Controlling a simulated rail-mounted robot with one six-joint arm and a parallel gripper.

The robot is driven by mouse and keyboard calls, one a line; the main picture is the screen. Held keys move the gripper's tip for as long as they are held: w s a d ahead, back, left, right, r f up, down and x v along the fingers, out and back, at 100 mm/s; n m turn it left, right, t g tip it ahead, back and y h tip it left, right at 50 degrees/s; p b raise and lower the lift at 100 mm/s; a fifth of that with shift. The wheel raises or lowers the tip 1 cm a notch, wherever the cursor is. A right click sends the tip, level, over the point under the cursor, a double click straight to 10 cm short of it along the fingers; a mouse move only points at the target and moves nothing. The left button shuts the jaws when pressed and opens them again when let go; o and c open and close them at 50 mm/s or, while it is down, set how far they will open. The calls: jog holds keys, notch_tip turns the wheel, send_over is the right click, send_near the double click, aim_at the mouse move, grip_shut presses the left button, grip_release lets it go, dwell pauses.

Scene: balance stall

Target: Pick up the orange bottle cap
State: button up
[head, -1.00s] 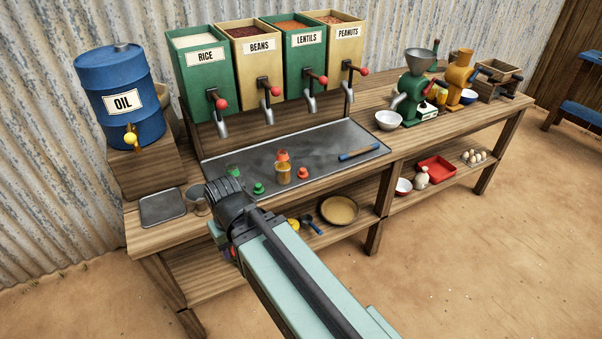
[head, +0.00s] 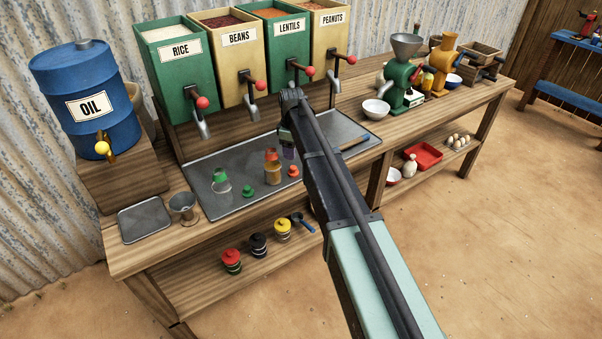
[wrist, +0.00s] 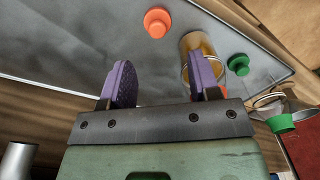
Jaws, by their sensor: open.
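The orange bottle cap (head: 294,171) lies loose on the grey metal tray (head: 215,207), just right of a bottle of amber contents (head: 272,174) with an orange top. In the wrist view the orange cap (wrist: 157,21) is beyond the fingertips, roughly between their lines and apart from them. My gripper (wrist: 161,75) is open and empty, its two purple fingers spread. The amber bottle (wrist: 203,46) is close to the right finger and partly hidden by it.
A loose green cap (head: 249,191) and a clear bottle with a green top (head: 221,184) stand left of the amber bottle. Dispensers with red-knobbed levers (head: 202,103) rise behind the tray. A metal cup (head: 183,206) and small tray (head: 145,222) are at the left.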

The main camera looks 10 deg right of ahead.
aim_at(295, 167)
jog(key=f+b, duration=0.2)
jog(key=f, duration=0.1)
jog(key=f+b, duration=0.6)
jog(key=shift+w+d+f, duration=0.1)
jog(key=shift+d+f, duration=0.15)
jog(key=shift+f, duration=0.15)
jog(key=shift+r, duration=0.25)
jog(key=c, duration=0.7)
jog(key=shift+r, duration=0.15)
